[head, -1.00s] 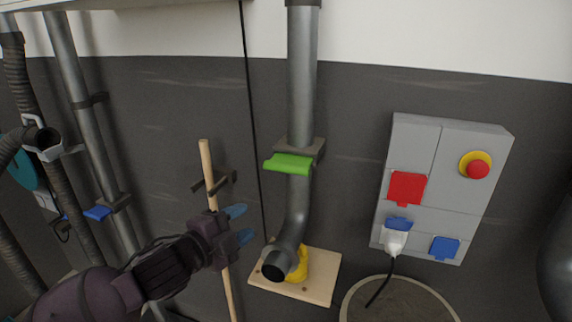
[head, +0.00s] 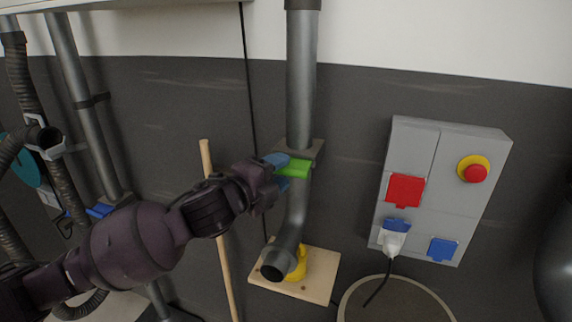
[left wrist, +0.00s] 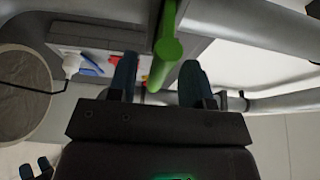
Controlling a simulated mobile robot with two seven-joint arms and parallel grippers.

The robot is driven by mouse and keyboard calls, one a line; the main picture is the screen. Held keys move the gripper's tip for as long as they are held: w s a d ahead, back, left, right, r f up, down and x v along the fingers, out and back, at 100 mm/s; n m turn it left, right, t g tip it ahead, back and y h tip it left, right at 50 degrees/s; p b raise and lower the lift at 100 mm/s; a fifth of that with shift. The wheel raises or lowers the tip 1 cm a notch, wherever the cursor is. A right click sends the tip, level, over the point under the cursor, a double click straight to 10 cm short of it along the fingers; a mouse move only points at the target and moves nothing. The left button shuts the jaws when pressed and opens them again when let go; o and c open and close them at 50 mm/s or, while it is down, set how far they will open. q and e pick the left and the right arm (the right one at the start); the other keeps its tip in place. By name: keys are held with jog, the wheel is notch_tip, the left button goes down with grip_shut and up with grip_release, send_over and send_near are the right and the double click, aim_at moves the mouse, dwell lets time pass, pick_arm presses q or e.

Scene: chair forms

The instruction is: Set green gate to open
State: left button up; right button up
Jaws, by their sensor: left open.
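The green gate (head: 295,168) is a flat green handle on a grey slotted collar (head: 318,150) around the vertical metal pipe (head: 302,75). It sticks out to the left of the collar. My left gripper (head: 277,172) is open, with its blue fingertips on either side of the handle's left end. In the left wrist view the green gate (left wrist: 166,46) lies between the two open fingers (left wrist: 157,80); I cannot tell whether they touch it. My right gripper is not clearly seen in the head view.
A grey socket box (head: 443,150) with a red stop button and a plugged-in cable is on the wall at right. A blue gate (head: 101,211) is on another pipe at left. A wooden board (head: 315,280) lies under the pipe elbow.

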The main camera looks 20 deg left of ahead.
pick_arm(q)
jog(key=shift+x, duration=1.15)
jog(key=shift+c, duration=0.4)
grip_shut()
